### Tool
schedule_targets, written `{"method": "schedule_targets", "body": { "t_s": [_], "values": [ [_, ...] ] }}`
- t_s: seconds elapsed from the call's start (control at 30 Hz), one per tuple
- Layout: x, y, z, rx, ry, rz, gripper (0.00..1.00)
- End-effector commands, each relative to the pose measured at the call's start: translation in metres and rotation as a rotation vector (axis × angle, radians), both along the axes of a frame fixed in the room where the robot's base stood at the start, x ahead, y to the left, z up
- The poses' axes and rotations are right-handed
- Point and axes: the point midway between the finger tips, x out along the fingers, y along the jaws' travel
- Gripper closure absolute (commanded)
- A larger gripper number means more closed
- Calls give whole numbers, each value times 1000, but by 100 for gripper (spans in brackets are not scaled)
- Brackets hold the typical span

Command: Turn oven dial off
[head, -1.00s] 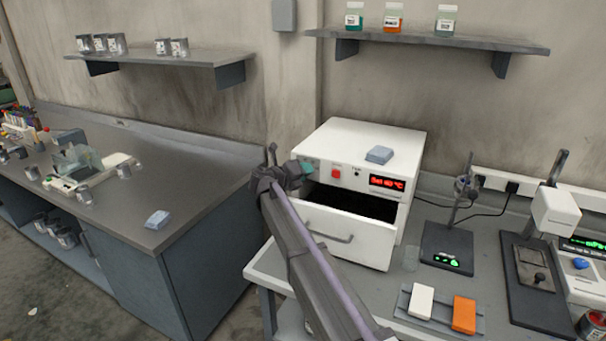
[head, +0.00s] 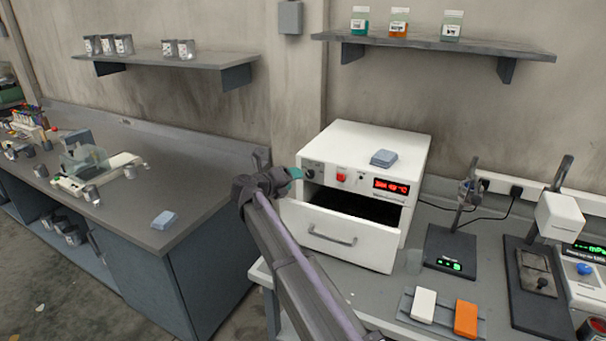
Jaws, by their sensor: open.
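The white oven (head: 412,150) stands on the grey bench right of centre in the head view. Its front panel has a small dark dial (head: 309,172) at the left end, a red switch (head: 341,177), another small knob (head: 361,179) and a lit red display (head: 391,186). The dial's pointer setting is too small to read. My gripper (head: 294,174), with a teal tip, is open just left of the dial, and appears apart from it. The oven's drawer-like front (head: 338,238) is pulled out below the panel, showing a dark inside.
A blue-grey block (head: 383,158) lies on the oven top. A balance (head: 450,250) and a stand instrument (head: 540,280) are to the right. A white block (head: 422,305) and an orange block (head: 466,318) sit on a tray in front. A side bench (head: 190,170) is left.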

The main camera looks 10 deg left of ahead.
Motion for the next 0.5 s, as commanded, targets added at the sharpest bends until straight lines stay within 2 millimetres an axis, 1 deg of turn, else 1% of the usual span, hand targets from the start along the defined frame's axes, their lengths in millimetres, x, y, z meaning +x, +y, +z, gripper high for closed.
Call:
{"method": "schedule_targets", "body": {
  "t_s": [0.03, 0.1, 0.2, 0.43, 0.47, 0.5],
  "values": [
    [-9, 6, 5, 0, 0, 1, 42],
    [-16, 12, 6, 1, -1, 0, 42],
    [-21, 17, 7, 1, -1, 0, 42],
    [-22, 18, 6, 0, -1, -2, 42],
    [-21, 17, 8, 0, -1, -2, 42],
    [-20, 12, 14, 0, 0, -7, 42]
  ]
}}
